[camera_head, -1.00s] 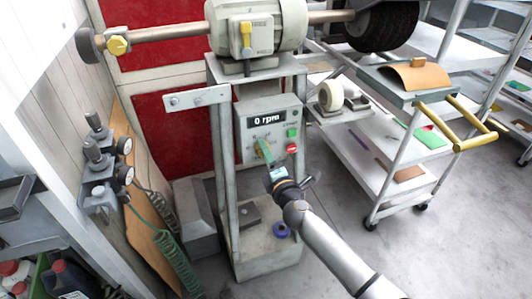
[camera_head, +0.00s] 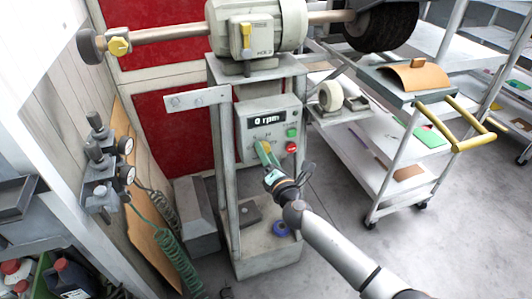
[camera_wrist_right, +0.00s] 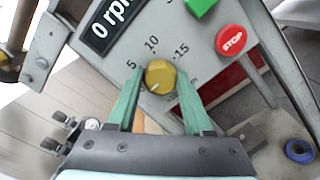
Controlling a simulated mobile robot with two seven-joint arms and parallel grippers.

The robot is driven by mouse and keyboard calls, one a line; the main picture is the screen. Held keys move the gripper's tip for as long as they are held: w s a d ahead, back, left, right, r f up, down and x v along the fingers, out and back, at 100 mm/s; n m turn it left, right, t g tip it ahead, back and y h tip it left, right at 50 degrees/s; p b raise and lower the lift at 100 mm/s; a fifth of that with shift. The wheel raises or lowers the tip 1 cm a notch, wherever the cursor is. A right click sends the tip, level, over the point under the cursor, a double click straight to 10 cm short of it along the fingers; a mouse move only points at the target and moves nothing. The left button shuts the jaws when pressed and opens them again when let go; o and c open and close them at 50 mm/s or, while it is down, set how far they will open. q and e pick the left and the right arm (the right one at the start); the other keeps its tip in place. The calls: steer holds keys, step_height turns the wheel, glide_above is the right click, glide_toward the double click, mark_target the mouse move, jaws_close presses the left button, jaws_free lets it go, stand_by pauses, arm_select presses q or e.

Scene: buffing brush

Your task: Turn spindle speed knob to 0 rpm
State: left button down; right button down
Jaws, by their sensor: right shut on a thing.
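The grey control box (camera_head: 245,113) on the machine stand has a display (camera_head: 268,118) reading "0 rpm". The round yellow spindle speed knob (camera_wrist_right: 160,77) sits below the display, beside scale marks 5, 10 and 15. Its white pointer line faces the lower left in the right wrist view. My right gripper (camera_head: 263,150) is at the box front, its green fingers (camera_wrist_right: 160,80) shut on the knob from both sides. In the head view the fingers mostly hide the knob. My left gripper is not in view.
A red STOP button (camera_wrist_right: 232,40) and a green button (camera_wrist_right: 200,5) are close to the knob. The motor (camera_head: 265,28) with its shaft is above the box. A shelf cart (camera_head: 400,165) stands at the right. A blue ring (camera_head: 280,229) lies on the stand's base.

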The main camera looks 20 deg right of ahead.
steer(key=c, duration=0.5)
jaws_free()
steer(key=shift+o, duration=1)
steer(key=shift+s, duration=0.1)
steer(key=s, duration=1.2)
steer(key=shift+s+d, duration=0.15)
steer(key=shift+d, duration=0.1)
